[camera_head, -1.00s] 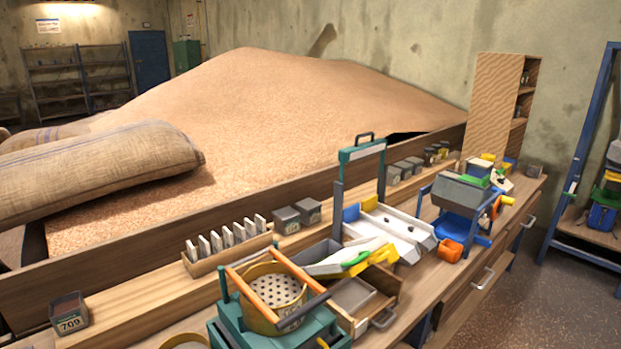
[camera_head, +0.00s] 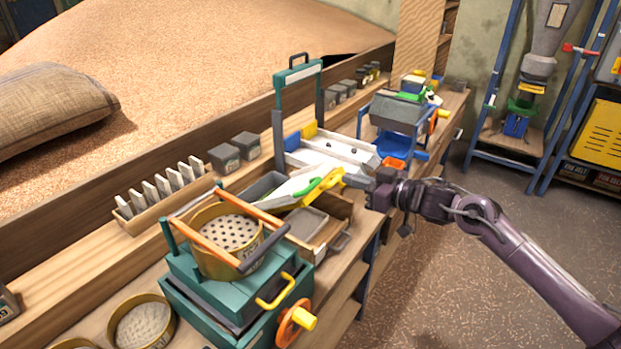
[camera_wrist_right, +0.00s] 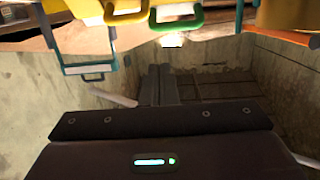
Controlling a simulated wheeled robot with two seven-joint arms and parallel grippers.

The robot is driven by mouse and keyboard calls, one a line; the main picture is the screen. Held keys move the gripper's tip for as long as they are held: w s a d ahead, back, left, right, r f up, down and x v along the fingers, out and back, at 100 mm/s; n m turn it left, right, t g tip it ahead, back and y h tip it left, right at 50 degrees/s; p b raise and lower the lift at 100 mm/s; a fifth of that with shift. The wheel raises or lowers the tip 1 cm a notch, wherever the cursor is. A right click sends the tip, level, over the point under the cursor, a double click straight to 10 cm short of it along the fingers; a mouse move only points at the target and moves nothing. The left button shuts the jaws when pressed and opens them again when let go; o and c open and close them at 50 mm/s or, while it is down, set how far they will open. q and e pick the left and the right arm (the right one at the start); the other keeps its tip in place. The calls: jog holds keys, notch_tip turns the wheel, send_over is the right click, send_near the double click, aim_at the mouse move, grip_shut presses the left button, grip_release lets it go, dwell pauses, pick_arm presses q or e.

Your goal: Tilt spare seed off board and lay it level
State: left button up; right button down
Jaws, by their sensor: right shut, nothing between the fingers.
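A pale board (camera_head: 294,188) with a green handle (camera_head: 307,187) and a yellow handle (camera_head: 324,186) lies tilted across a grey bin (camera_head: 263,187) on the bench. I cannot make out seed on it. My right gripper (camera_head: 348,181) is shut and empty, just right of the yellow handle; I cannot tell whether they touch. In the right wrist view the shut fingers (camera_wrist_right: 160,85) point toward a green handle (camera_wrist_right: 177,20) and a yellow handle (camera_wrist_right: 125,10) at the top edge. My left gripper is out of view.
A teal sieve machine (camera_head: 215,285) stands in front, left of an open wooden drawer (camera_head: 325,232). A white sloped tray (camera_head: 335,150) and a blue-framed device (camera_head: 395,120) stand behind. A rack of pale slips (camera_head: 160,190) is at left.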

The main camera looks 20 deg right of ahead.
notch_tip(320, 180, up, 3)
jog(key=a, duration=0.2)
jog(key=p, duration=0.4)
send_over(319, 179)
jog(key=a, duration=0.2)
jog(key=shift+s+f+n+y, duration=0.3)
jog(key=shift+s+f+n, duration=0.1)
jog(key=shift+f, duration=0.05)
jog(key=f, duration=0.1)
jog(key=s+d+f, duration=0.1)
jog(key=f+p, duration=0.1)
jog(key=shift+s+d+f, duration=0.15)
jog(key=shift+s+f, duration=0.15)
jog(key=shift+f, duration=0.25)
